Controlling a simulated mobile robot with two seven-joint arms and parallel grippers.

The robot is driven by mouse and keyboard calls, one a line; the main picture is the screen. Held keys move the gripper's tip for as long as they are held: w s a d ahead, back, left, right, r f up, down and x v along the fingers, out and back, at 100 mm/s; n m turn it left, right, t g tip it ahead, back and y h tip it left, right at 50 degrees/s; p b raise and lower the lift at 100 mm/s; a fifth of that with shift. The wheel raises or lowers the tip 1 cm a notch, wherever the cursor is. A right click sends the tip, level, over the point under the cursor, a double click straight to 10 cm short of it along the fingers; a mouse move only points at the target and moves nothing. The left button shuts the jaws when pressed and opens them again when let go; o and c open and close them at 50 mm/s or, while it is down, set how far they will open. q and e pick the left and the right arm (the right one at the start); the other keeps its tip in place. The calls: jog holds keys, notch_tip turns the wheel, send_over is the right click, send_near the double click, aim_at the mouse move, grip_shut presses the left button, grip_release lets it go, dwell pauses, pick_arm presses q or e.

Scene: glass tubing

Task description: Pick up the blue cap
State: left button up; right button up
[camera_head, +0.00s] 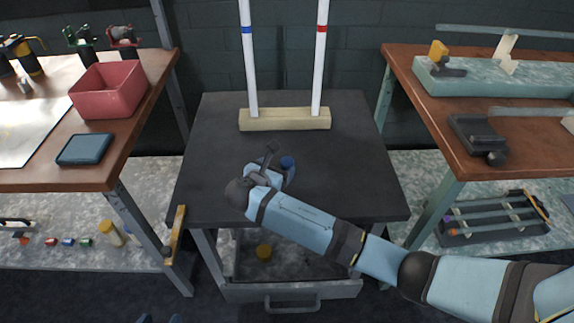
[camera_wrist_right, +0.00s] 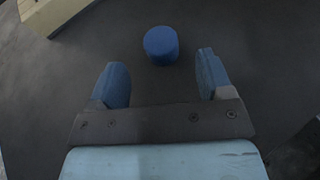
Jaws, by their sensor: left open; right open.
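The blue cap (camera_head: 288,162) is a small round cylinder on the dark tabletop (camera_head: 350,180), in front of the pale wooden block. In the right wrist view the blue cap (camera_wrist_right: 161,44) stands just beyond and between the two blue fingertips, apart from both. My right gripper (camera_wrist_right: 159,60) is open and empty. In the head view my right gripper (camera_head: 281,168) is beside the cap, its fingers partly hidden by the wrist.
Two upright white tubes, one with a blue band (camera_head: 247,30) and one with a red band (camera_head: 322,28), stand in the wooden block (camera_head: 285,119). Side benches hold a red bin (camera_head: 108,90) and a green-topped fixture (camera_head: 500,80). The dark tabletop is otherwise clear.

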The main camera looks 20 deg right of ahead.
aim_at(286, 163)
jog(key=b+x, duration=0.1)
jog(key=x, duration=0.3)
jog(key=shift+w+d+f, duration=0.15)
jog(key=shift+d+f, duration=0.05)
jog(key=c, duration=1.1)
jog(key=shift+r, duration=0.15)
